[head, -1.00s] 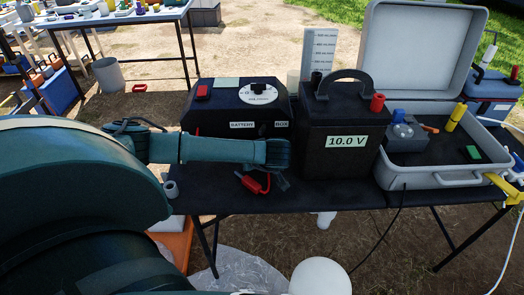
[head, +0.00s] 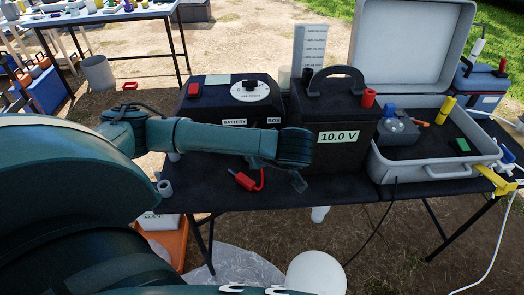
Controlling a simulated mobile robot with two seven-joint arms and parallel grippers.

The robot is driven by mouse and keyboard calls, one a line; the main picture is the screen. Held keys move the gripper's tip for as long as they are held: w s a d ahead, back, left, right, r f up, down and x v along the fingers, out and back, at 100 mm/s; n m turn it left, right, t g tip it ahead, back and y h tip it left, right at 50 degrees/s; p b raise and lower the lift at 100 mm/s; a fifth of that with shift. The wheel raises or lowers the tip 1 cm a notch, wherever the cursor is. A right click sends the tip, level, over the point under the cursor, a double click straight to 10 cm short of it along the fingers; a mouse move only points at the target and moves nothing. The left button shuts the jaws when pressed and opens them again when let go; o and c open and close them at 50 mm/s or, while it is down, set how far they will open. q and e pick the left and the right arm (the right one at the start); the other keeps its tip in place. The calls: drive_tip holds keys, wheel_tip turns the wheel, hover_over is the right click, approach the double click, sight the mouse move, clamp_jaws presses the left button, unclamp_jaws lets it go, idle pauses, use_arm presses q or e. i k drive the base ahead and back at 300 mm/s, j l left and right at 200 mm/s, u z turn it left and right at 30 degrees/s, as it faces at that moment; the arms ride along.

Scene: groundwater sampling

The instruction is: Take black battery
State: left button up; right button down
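The black battery (head: 336,113) stands upright on the dark table in the head view. It has a black arched handle, a red terminal and a black terminal on top, and a "10.0 V" label on its front. My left arm comes in from the left, and its dark wrist end (head: 293,147) is in front of the battery's lower left side. I cannot tell whether it touches the battery. The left gripper's fingers are not clearly seen. My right gripper is not in view.
A black battery box (head: 229,101) with a dial stands left of the battery. An open grey case (head: 440,172) with small parts is at the right. A red clip (head: 245,181) lies on the table (head: 215,192) near its front edge. A measuring cylinder (head: 311,45) stands behind.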

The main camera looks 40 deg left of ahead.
sight(331, 108)
drive_tip(key=k+l, duration=0.1)
drive_tip(key=l, duration=0.25)
drive_tip(key=k+l, duration=0.15)
drive_tip(key=l, duration=0.15)
drive_tip(key=k+l, duration=0.1)
drive_tip(key=l, duration=0.25)
drive_tip(key=k+l, duration=0.15)
drive_tip(key=l, duration=0.15)
